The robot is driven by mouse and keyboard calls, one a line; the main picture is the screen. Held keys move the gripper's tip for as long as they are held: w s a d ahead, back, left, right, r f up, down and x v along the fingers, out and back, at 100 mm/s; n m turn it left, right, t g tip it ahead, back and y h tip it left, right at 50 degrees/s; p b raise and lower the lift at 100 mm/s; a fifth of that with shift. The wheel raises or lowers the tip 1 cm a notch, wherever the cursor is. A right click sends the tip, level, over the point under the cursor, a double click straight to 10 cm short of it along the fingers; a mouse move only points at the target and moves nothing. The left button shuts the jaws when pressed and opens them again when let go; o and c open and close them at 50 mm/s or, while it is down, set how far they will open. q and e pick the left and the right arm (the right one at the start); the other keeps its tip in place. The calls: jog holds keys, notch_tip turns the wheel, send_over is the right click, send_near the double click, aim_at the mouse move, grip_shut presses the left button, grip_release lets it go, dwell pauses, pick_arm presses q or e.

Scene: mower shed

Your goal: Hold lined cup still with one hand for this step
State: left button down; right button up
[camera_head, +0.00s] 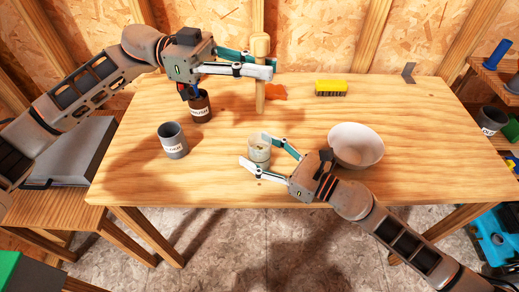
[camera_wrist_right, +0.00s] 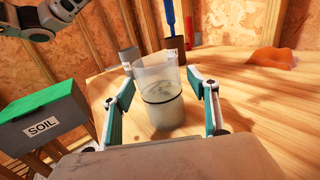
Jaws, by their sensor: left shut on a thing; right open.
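The lined cup (camera_head: 260,156) is clear, with a dark line around it and pale contents. It stands upright on the table. In the right wrist view the cup (camera_wrist_right: 160,105) is between my right gripper's two fingers. My right gripper (camera_head: 254,149) is open around it; in the right wrist view (camera_wrist_right: 160,92) gaps show on both sides. My left gripper (camera_head: 262,65) is shut on a wooden tool (camera_head: 260,95) with a rounded top, held upright behind the cup. I cannot tell whether its lower end touches the table.
A grey labelled cup (camera_head: 172,142) and a brown cup (camera_head: 200,108) with a blue-handled tool stand left of the lined cup. A white bowl (camera_head: 356,146) is to its right. An orange piece (camera_head: 276,92) and yellow brush (camera_head: 331,88) lie behind. The table's right side is clear.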

jog(key=shift+a, duration=0.1)
jog(key=c, duration=1.3)
